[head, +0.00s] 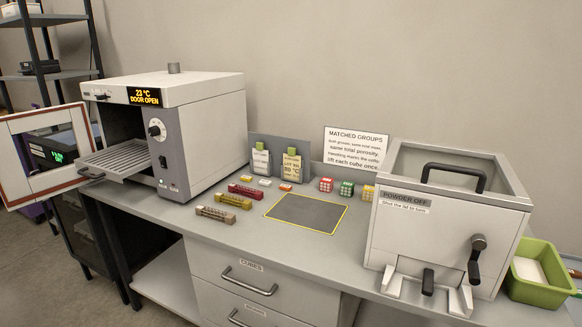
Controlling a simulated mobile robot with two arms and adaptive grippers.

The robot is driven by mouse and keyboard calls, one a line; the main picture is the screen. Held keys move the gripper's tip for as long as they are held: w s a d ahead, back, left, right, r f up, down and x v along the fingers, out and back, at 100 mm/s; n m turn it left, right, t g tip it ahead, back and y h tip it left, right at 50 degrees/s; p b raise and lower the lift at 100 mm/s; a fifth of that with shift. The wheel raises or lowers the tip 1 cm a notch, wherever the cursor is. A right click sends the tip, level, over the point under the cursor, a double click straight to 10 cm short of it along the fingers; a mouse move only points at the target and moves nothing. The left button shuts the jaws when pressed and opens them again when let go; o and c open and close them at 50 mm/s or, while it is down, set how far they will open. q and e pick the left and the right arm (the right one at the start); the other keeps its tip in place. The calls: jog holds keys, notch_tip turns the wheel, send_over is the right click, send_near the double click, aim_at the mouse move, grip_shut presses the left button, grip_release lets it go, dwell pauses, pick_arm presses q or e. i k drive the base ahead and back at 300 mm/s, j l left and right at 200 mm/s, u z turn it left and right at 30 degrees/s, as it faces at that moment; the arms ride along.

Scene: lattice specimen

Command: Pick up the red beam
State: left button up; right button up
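The red beam (247,191) is a short dark-red bar lying flat on the grey bench (180,218), left of the yellow-outlined dark mat (306,213). A yellow beam (233,201) lies just in front of it, and a tan beam (215,214) lies further forward. Small white, yellow and orange blocks lie behind it. Nothing covers the red beam, and no gripper touches it. Neither of my grippers shows in the head view.
An oven (215,130) with its door open stands left of the beams. A powder box (445,235) stands at the right, beside a green bin (540,294). Two tagged holders (292,167) and small coloured lattice cubes (346,188) stand behind the mat.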

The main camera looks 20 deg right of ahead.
aim_at(258, 195)
jog(key=i+l, duration=0.15)
jog(key=i, duration=0.25)
jog(key=i+l+z, duration=0.1)
jog(key=i, duration=0.3)
jog(key=i+l, duration=0.25)
jog(key=i, duration=0.15)
jog(key=z, duration=0.05)
